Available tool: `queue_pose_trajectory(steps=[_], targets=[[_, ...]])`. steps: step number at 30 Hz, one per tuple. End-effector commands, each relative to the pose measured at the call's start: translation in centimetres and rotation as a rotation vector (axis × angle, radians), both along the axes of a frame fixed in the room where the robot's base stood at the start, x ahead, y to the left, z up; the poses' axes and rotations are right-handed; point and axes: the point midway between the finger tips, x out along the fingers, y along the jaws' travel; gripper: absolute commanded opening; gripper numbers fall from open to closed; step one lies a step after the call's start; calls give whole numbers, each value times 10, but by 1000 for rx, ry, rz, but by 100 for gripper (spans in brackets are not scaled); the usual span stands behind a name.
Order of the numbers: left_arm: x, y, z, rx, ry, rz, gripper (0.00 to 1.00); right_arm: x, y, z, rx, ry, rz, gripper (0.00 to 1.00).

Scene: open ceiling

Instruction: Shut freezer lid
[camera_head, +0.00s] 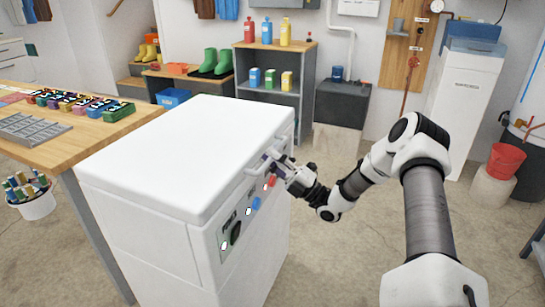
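The white chest freezer (152,258) stands in the foreground. Its lid (190,150) lies flat across the top and looks down on the body; I cannot make out a gap along the edge. A pale bar handle (283,144) sticks out at the lid's front edge. My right gripper (268,163) is at this handle, its fingertips overlapping it in the picture. Whether the fingers touch or grip the handle is too small to tell. My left gripper is not in view.
A wooden table (75,143) with small coloured boxes and a grey rack adjoins the freezer on the left. A bucket (40,206) stands on the floor there. Shelves (310,85) line the back wall. A red bucket (504,161) is at right. Floor right of the freezer is open.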

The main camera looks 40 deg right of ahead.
Motion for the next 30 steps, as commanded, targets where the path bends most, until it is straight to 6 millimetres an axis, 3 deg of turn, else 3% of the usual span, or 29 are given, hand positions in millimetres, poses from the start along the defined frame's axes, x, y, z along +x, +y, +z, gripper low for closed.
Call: queue_pose_trajectory(steps=[17, 20, 30], targets=[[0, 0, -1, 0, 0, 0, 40, -2, -2, -3, 2, 1, -3, 26], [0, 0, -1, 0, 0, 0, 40, -11, -7, -10, 4, 1, -6, 26], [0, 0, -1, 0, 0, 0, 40, -75, -32, -55, 3, 2, -6, 26]])
